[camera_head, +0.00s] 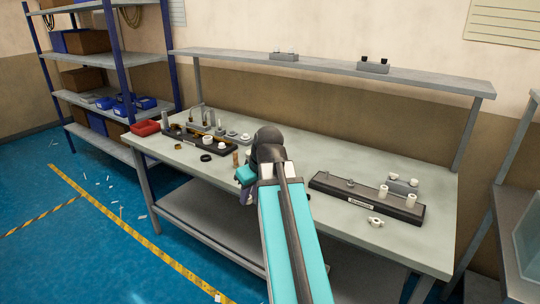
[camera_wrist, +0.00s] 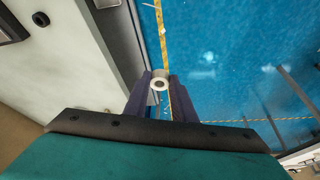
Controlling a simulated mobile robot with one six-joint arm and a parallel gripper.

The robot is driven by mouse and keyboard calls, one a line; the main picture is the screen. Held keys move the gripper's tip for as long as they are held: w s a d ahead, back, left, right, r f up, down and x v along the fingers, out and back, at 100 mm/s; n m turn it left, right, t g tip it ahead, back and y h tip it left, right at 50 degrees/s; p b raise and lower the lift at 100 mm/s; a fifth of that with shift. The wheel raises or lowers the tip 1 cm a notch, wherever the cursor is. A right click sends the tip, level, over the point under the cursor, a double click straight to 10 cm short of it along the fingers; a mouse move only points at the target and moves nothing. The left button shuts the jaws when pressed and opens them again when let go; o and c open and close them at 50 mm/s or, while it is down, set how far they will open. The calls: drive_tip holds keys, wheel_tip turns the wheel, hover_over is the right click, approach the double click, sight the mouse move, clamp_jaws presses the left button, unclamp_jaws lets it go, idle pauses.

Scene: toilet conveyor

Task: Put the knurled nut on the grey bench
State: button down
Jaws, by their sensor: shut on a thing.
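My gripper (camera_wrist: 160,90) is shut on a small pale ring-shaped part, taken as the knurled nut (camera_wrist: 160,82). Its round hole faces the wrist camera; knurling is too small to tell. In the head view my gripper (camera_head: 246,190) is at the front edge of the grey bench (camera_head: 415,248), and my arm hides the held nut there. In the wrist view the bench top (camera_wrist: 75,75) lies to the left, and blue floor shows beneath and beyond the nut.
Black rings (camera_head: 206,158), another crowded rack and a red bin (camera_head: 146,128) are on the left. A raised shelf (camera_head: 420,82) runs along the back. The front right corner is clear.

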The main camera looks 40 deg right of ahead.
drive_tip(key=s+d+f+b, duration=0.3)
drive_tip(key=s+d, duration=0.7)
drive_tip(key=s, duration=0.3)
drive_tip(key=s+d+f+b, duration=0.3)
drive_tip(key=s+d, duration=0.7)
drive_tip(key=s, duration=0.4)
drive_tip(key=shift+f+n+b, duration=0.3)
drive_tip(key=shift+n, duration=0.1)
drive_tip(key=shift+w+d+r+p, duration=0.2)
drive_tip(key=shift+d+p, duration=0.15)
drive_tip(key=shift+p, duration=1.2)
drive_tip(key=p, duration=0.4)
drive_tip(key=w+d+p, duration=0.1)
drive_tip(key=p, duration=0.3)
drive_tip(key=shift+d+f+p, duration=0.2)
drive_tip(key=shift+d+p, duration=0.05)
drive_tip(key=shift+p, duration=0.15)
drive_tip(key=p, duration=0.4)
hover_over(349, 215)
drive_tip(key=s, duration=0.1)
drive_tip(key=shift+s+d+f, duration=0.15)
drive_tip(key=shift+f, duration=0.6)
drive_tip(key=shift+f, duration=0.15)
drive_tip(key=shift+f+p, duration=0.75)
drive_tip(key=shift+f, duration=0.9)
drive_tip(key=shift+f, duration=0.15)
